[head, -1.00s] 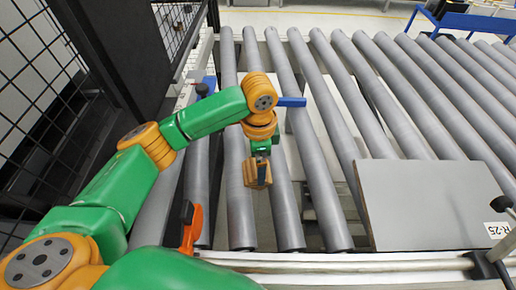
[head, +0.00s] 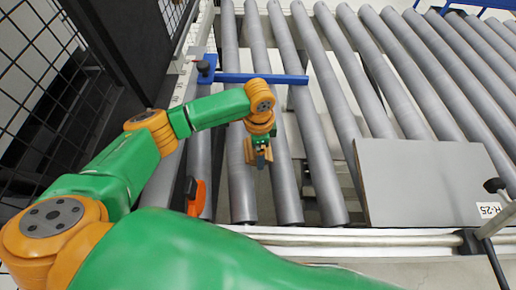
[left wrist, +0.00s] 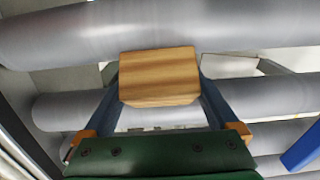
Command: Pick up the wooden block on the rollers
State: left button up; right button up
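The wooden block (head: 250,150) is at the rollers, in front of the third arm joint in the head view and partly hidden by my left gripper. In the left wrist view the block (left wrist: 160,76) sits centred between the two fingertips, with its grain side up. My left gripper (head: 261,157) is down at the block, with one dark finger in front of it. In the left wrist view its fingers (left wrist: 160,88) flank the block closely on both sides. No clear gap shows, but firm contact cannot be made out. My right gripper is out of view.
Grey rollers (head: 320,120) run away from me with gaps between them. A grey panel (head: 420,185) lies on them at the right. A blue bar (head: 265,78) crosses the rollers behind my gripper. A black mesh fence (head: 30,110) stands at the left.

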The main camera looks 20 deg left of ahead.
pick_arm(q)
jog(key=shift+w, duration=0.1)
jog(key=c, duration=0.3)
jog(key=shift+r, duration=0.1)
